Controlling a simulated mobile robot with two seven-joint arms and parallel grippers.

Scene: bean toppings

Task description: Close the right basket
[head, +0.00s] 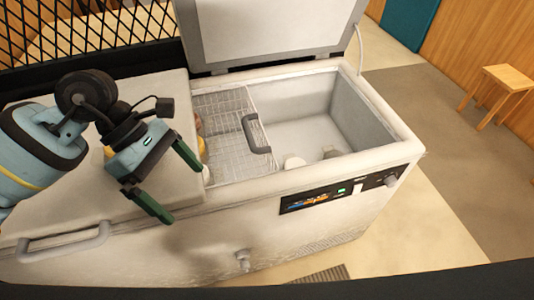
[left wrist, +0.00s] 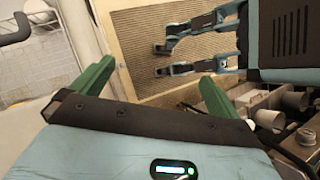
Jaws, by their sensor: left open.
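A white wire basket (head: 222,128) hangs in the left part of the open freezer compartment. A grey handle (head: 256,136) is at its right edge; a handle (left wrist: 15,28) also shows at the top left of the left wrist view. My left gripper (head: 184,190) is open and empty, to the left of the basket, above the freezer's front edge. Its green fingers (left wrist: 157,72) are spread in the left wrist view. My right gripper (left wrist: 160,60) shows there too, its two dark fingers apart with nothing between them. It is not seen in the head view.
The freezer's right lid (head: 265,30) stands raised; its left lid (head: 150,90) is down. A wooden stool (head: 503,80) stands far right. Black mesh (head: 80,35) is behind.

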